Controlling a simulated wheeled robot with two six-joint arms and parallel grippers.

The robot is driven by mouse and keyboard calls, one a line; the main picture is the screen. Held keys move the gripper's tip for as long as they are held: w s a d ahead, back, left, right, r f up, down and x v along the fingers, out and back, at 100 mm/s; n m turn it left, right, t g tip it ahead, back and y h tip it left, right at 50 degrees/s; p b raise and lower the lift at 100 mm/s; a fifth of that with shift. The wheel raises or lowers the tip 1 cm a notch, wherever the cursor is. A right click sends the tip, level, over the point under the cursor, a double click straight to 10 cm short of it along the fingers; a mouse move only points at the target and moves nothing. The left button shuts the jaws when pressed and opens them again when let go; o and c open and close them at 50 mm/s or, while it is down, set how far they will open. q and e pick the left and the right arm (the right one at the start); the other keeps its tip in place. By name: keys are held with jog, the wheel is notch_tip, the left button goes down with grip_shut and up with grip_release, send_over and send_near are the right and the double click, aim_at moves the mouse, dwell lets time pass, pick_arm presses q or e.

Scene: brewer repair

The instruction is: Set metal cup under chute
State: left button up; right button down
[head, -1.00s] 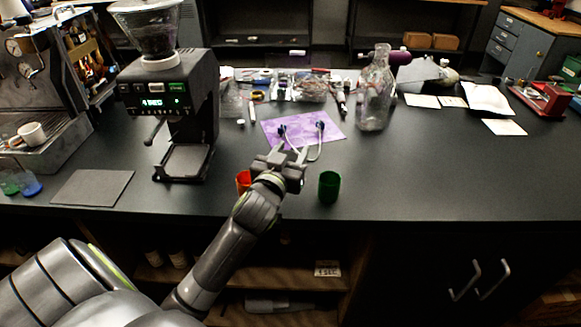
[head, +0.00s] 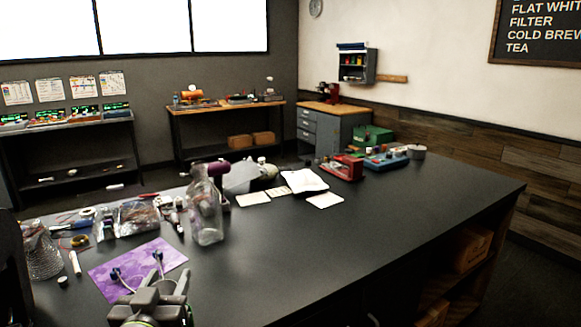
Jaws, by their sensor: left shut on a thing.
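My left gripper (head: 166,285) is at the bottom left of the head view, over the counter just in front of the purple mat (head: 172,255). It is shut on a small grey thing, mostly hidden by the jaws; I cannot tell for sure that it is the metal cup. No other metal cup shows. The grinder with the chute is out of view, except perhaps a dark edge at the far left. My right gripper is not in view.
Two blue-tipped stalks stand out over the mat. A glass bottle (head: 207,215), tools and bags crowd the counter (head: 370,225) behind. Cards, a red device (head: 342,168) and a blue device (head: 387,159) sit farther right. The counter's middle and right front are clear.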

pick_arm(q)
jog(key=shift+s+d+r+m+h, duration=0.15)
jog(key=shift+s+d+r+h, duration=0.1)
jog(key=shift+d+r, duration=0.25)
jog(key=shift+s+d+r+m+h, duration=0.15)
jog(key=shift+s+d+r+h, duration=0.1)
jog(key=shift+d, duration=0.35)
jog(key=w+a+f+n+y, duration=0.1)
jog(key=a+f+y, duration=0.1)
jog(key=a, duration=0.4)
jog(key=w+a+f+n+y, duration=0.1)
jog(key=w+a+f+y, duration=0.1)
jog(key=a, duration=0.5)
jog(key=shift+w+a+f+n, duration=0.15)
jog(key=shift+a+f+n, duration=0.15)
jog(key=shift+f, duration=0.5)
jog(key=shift+d, duration=0.1)
notch_tip(320, 180, down, 10)
jog(key=shift+r, duration=0.2)
jog(key=shift+f+b, duration=0.15)
jog(key=shift+b, duration=0.15)
